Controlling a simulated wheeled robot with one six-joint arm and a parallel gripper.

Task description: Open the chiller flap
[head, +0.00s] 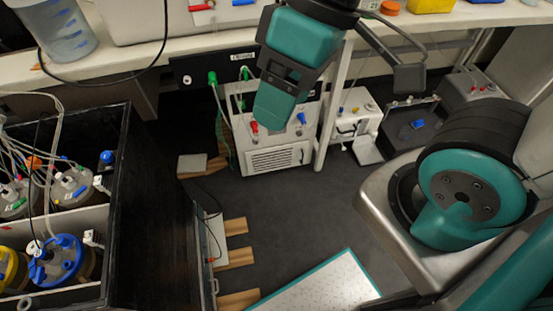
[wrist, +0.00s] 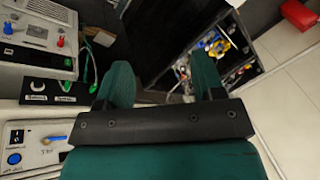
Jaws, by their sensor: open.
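A white chiller (head: 277,152) with a front grille and red and blue valves stands on the floor under the bench. My gripper (head: 272,108) hangs in front of its upper part in the head view and hides some of it. I cannot pick out the flap for certain. In the wrist view my gripper (wrist: 160,72) shows two teal fingers spread apart with nothing between them. A white unit with red and blue knobs (wrist: 38,45) is at upper left there. Another with a blue lever (wrist: 35,145) is at lower left. Both are apart from the fingers.
A black-walled box (head: 150,190) with several bioreactor bottles stands at left. A smaller white unit (head: 354,125) and a dark tray-like unit (head: 410,130) stand right of the chiller. A black panel (head: 212,67) with green plugs hangs under the bench (head: 135,52). Dark floor (head: 300,215) is clear in front.

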